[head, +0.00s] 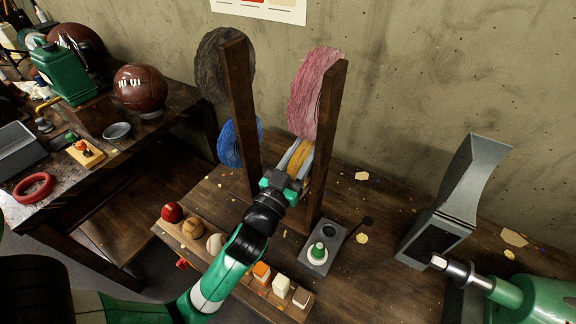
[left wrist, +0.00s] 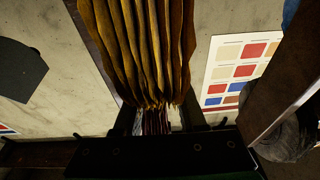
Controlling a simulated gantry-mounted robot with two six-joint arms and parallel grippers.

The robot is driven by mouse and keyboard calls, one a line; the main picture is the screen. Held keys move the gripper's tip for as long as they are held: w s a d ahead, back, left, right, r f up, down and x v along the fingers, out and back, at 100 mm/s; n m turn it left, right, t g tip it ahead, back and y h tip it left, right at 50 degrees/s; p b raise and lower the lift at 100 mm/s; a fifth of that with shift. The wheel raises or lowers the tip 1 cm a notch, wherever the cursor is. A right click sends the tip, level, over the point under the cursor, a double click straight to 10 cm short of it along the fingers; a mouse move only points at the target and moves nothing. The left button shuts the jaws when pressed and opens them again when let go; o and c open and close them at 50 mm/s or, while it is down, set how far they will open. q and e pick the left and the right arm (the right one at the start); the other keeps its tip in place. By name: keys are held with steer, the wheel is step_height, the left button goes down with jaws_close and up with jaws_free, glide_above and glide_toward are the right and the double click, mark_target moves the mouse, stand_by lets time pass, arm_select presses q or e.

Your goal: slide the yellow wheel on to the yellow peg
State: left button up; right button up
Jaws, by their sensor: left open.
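The yellow wheel (head: 299,157) shows as a small ochre patch between the two wooden posts in the head view. In the left wrist view the yellow wheel (left wrist: 140,45) is large, with deep ochre folds, and its near end lies between my fingers. My left gripper (head: 296,160) is open, with its fingers on either side of the wheel; whether they touch it I cannot tell. A pink wheel (head: 313,92) and a dark grey wheel (head: 216,66) are up at the posts, and a blue wheel (head: 228,145) is lower left. I cannot make out the yellow peg.
The left post (head: 240,110) and right post (head: 327,130) stand close on both sides of my left gripper. A rack of balls and blocks (head: 235,265) lies in front. A grey block with a green knob (head: 318,252) and a grey metal stand (head: 450,210) are to the right.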

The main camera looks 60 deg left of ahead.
arm_select(q)
steer(key=b+v, duration=0.1)
steer(key=v, duration=1)
steer(key=shift+b, duration=0.3)
arm_select(e)
steer(key=shift+s+d+f+y, duration=0.2)
steer(key=shift+d+f+y, duration=0.1)
steer(key=shift+d+f, duration=0.4)
steer(key=shift+a+f, duration=0.1)
steer(key=shift+a, duration=0.1)
